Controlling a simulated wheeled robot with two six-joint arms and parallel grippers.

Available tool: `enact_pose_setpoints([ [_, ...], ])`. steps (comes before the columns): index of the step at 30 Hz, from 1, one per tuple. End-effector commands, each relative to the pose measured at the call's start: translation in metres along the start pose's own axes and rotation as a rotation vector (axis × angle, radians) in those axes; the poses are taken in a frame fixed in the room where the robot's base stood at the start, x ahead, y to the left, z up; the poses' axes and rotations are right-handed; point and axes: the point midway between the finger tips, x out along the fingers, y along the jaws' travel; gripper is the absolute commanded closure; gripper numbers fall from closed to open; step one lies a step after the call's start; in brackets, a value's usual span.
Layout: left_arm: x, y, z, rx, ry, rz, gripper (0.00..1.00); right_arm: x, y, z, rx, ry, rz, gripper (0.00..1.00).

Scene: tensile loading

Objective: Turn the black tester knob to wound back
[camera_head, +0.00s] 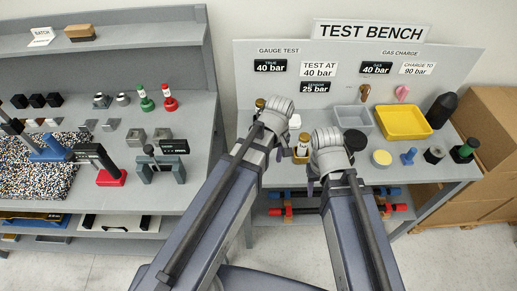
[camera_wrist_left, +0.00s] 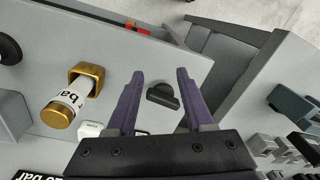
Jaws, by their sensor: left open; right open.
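A black knob (camera_wrist_left: 163,96) with a raised bar grip shows in the left wrist view on the grey bench surface. My left gripper (camera_wrist_left: 160,74) is open, with a purple finger on each side of the knob in that view and room between. I cannot tell how high the fingers are above it. In the head view my left arm hides the knob. My right gripper (camera_head: 313,183) is open, low at the front of the test bench; its wrist hides most of it. A gold fitting (camera_head: 302,147) with a white label stands between the two wrists.
The gold fitting (camera_wrist_left: 87,77) is left of my left fingers in the wrist view. A grey tray (camera_head: 354,116) and a yellow tray (camera_head: 403,122) stand right of my wrists. A second bench (camera_head: 120,210) with tools is at the left, across a gap.

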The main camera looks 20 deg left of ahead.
Motion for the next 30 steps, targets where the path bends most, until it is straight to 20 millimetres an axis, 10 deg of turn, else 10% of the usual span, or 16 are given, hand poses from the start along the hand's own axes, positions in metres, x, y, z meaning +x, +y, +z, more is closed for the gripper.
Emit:
enact_pose_setpoints([
  [12,-0.011,-0.003,-0.085,-0.900,-0.036,0.037,0.47,-0.013,0.001,0.001,-0.001,0.000,0.000,0.50],
  [30,0.008,-0.003,-0.089,-0.979,-0.040,0.039,0.47,0.006,-0.001,0.000,0.000,0.000,0.000,0.50],
])
